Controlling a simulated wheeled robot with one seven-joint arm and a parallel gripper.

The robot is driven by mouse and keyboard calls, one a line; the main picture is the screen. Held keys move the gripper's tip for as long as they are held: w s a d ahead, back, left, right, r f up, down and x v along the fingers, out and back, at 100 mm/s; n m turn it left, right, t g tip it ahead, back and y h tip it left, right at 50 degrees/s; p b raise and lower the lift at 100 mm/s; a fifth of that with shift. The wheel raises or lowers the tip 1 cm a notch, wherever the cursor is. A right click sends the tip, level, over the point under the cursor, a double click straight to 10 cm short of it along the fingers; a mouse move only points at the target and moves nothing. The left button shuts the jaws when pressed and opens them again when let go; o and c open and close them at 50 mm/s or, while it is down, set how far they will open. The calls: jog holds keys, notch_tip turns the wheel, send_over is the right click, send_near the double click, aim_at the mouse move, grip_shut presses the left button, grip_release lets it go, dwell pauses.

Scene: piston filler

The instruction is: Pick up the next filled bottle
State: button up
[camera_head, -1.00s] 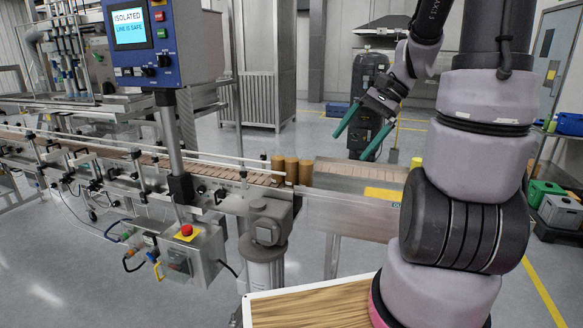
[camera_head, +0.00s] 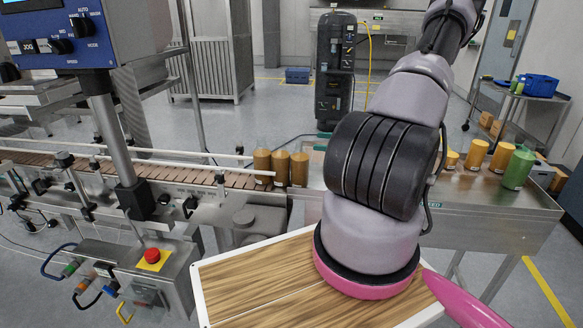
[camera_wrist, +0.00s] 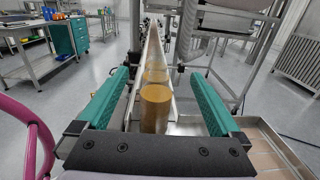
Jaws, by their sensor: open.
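Three amber filled bottles (camera_head: 281,168) stand upright in a row at the right end of the conveyor (camera_head: 165,172). In the wrist view, the nearest amber bottle (camera_wrist: 156,110) appears between the two teal fingers of my gripper (camera_wrist: 162,76), with another amber bottle (camera_wrist: 156,75) behind it. My gripper is open. I cannot tell how far the fingers are from the nearest bottle.
Several yellow bottles (camera_head: 477,155) and a green one (camera_head: 518,168) stand on the steel table (camera_head: 485,210) at the right. A guide rail (camera_head: 190,166) runs along the conveyor. The control panel post (camera_head: 118,140) rises at the left. A wooden-topped board (camera_head: 255,285) is in front.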

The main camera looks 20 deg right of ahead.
send_near(290, 159)
jog(key=shift+d+f, duration=0.4)
jog(key=shift+d, duration=0.1)
jog(key=shift+w+a+r, duration=0.2)
jog(key=shift+w+a, duration=0.15)
jog(key=x, duration=0.6)
jog(key=shift+w+a, duration=0.1)
jog(key=shift+a, duration=0.1)
grip_shut()
